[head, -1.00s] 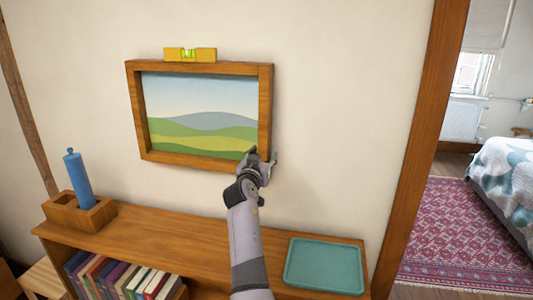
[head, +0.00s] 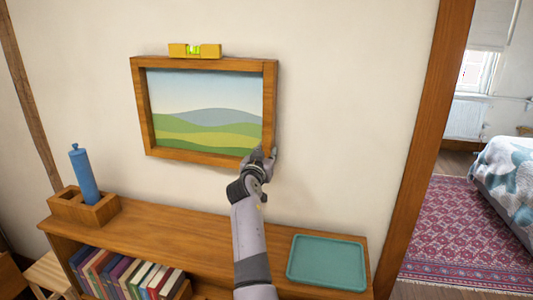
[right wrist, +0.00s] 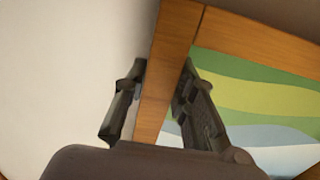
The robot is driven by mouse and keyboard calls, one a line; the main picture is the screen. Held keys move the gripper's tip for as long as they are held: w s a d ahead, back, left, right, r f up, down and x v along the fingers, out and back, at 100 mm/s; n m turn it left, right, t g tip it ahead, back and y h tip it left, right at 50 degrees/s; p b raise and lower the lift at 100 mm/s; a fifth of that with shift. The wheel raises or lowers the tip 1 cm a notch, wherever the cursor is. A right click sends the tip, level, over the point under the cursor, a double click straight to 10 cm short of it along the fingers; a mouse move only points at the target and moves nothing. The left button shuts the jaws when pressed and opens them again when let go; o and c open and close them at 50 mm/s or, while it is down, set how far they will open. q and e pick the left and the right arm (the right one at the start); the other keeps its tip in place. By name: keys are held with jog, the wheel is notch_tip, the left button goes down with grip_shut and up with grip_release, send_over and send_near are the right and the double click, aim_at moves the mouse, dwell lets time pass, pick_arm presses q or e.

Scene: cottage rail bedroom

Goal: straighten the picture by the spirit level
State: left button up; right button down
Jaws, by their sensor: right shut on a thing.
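The picture (head: 205,110), a landscape of green hills in a wooden frame, hangs on the wall. Its top edge runs close to horizontal in the head view, slightly lower at the right. The yellow spirit level (head: 212,51) lies along the top of the frame; its green vial shows, but the bubble's exact place is too small to tell. My right gripper (head: 262,160) is shut on the frame near its lower right corner. In the right wrist view, its fingers (right wrist: 155,105) sit on both sides of the wooden frame bar (right wrist: 176,45). My left gripper is out of view.
Below is a wooden shelf (head: 210,232) with books (head: 125,277) inside. On it stand a wooden holder (head: 97,212) with a blue cylinder (head: 84,175) and a teal tray (head: 327,263). A wooden post (head: 425,140) edges the opening at right. The wall around the picture is clear.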

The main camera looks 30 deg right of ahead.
aim_at(269, 119)
dwell(0.4)
jog(key=shift+s+d+r+b, duration=0.1)
jog(key=shift+s+r+b, duration=0.05)
jog(key=shift+b, duration=0.2)
jog(key=shift+s+d+r, duration=0.15)
jog(key=shift+d+r, duration=0.05)
jog(key=c, duration=1.6)
grip_release()
jog(key=shift+a, duration=0.1)
jog(key=shift+c, duration=0.2)
jog(key=o, duration=0.3)
jog(key=shift+r, duration=0.1)
notch_tip(269, 119, up, 10)
jog(key=shift+f, duration=0.1)
